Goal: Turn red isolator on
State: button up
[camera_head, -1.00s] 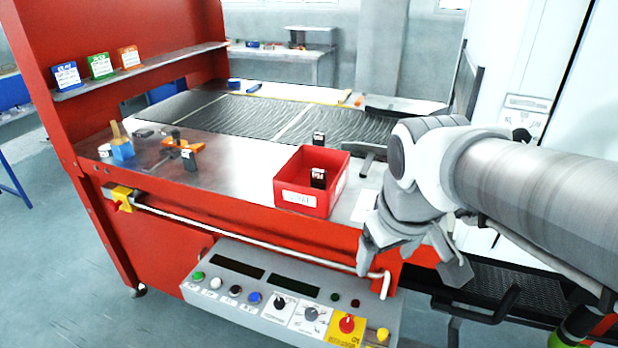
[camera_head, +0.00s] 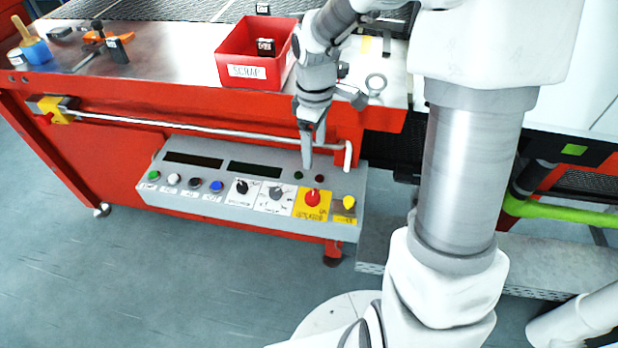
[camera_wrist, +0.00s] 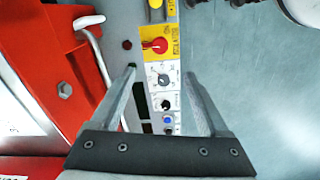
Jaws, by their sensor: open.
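The red isolator (camera_head: 312,197) is a red rotary knob on a yellow plate near the right end of the grey control panel (camera_head: 160,190). In the wrist view the red isolator (camera_wrist: 155,46) lies beyond the fingertips, and its handle points left in that picture. My gripper (camera_head: 308,160) hangs over the panel's back part, apart from the knob. In the wrist view my gripper (camera_wrist: 160,75) is open and empty, its two fingers on either side of the panel.
A grey selector (camera_head: 276,193), a black selector (camera_head: 241,187) and a yellow button (camera_head: 349,202) flank the isolator. A white rail (camera_head: 250,134) runs behind the panel. A red scrap bin (camera_head: 238,72) stands on the bench above. Floor in front is clear.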

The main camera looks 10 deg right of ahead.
aim_at(313, 196)
notch_tip(313, 196, down, 16)
jog(key=b, duration=0.4)
jog(key=shift+f, duration=0.25)
grip_shut()
